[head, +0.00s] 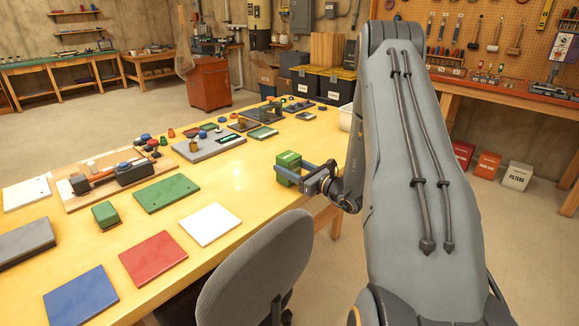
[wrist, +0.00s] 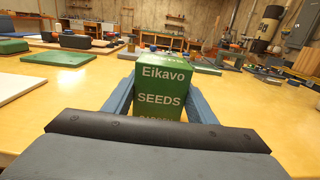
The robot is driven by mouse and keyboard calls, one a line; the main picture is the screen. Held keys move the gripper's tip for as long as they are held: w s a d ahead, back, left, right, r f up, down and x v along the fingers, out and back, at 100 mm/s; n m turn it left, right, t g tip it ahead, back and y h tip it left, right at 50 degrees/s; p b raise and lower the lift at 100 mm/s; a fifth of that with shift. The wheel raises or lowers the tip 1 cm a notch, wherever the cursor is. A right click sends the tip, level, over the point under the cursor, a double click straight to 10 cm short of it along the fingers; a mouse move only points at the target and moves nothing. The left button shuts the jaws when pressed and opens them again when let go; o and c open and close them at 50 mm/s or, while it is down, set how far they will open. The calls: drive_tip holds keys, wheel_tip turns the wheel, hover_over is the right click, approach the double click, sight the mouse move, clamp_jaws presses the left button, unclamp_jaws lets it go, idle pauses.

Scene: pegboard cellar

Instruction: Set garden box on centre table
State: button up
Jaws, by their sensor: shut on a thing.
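The green box (head: 288,167) is held at the table's right side, and in the wrist view it (wrist: 162,92) reads "Eikavo SEEDS". My gripper (head: 290,174) is shut on it, with one blue-grey finger on each side in the wrist view (wrist: 160,95). The box looks upright; its lower part is hidden behind my gripper's body in the wrist view. I cannot tell whether its base touches the table. The long yellow table (head: 255,187) runs under and beyond it.
Green (head: 166,193), white (head: 209,224), red (head: 153,257) and blue (head: 81,296) panels lie on the table, with another green block (head: 105,214). A grey chair (head: 258,270) stands at the near edge. Bare tabletop lies left of my gripper. Several tools and parts fill the far end.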

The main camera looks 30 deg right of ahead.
drive_tip(key=shift+f, duration=0.2)
drive_tip(key=o, duration=1.1)
drive_tip(key=shift+o, duration=0.2)
drive_tip(key=shift+r, duration=0.2)
drive_tip(key=b+v, duration=0.2)
drive_tip(key=v, duration=1)
drive_tip(key=shift+r, duration=0.1)
